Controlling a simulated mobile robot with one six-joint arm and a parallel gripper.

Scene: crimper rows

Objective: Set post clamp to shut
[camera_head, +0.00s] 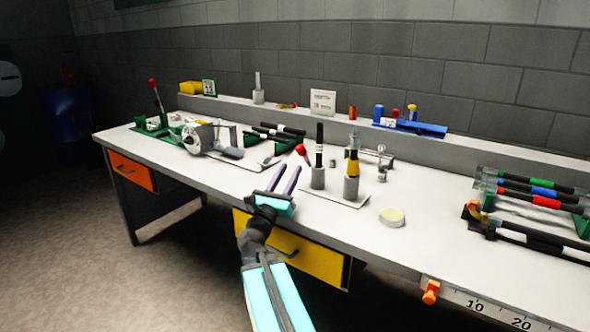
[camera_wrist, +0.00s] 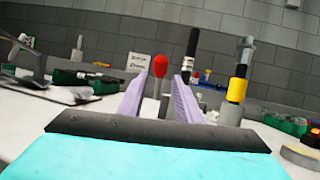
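A red lever knob (camera_head: 301,149) leans up and left beside two grey posts on a white plate (camera_head: 343,201); I take this to be the post clamp. One post (camera_head: 318,178) holds an upright black rod (camera_head: 319,145); the other (camera_head: 351,188) holds a yellow-banded piece (camera_head: 352,164). My gripper (camera_head: 287,168) is open and empty, in front of and left of the posts. In the wrist view the red knob (camera_wrist: 160,66) shows between the two purple fingers (camera_wrist: 161,76), beyond their tips. The lever's lower part is hard to make out.
A second red-knobbed lever (camera_head: 152,83) stands on a green fixture at the far left. A round tin (camera_head: 392,217) lies right of the plate. A rack of banded rods (camera_head: 530,205) is at the right. The bench front near the gripper is clear.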

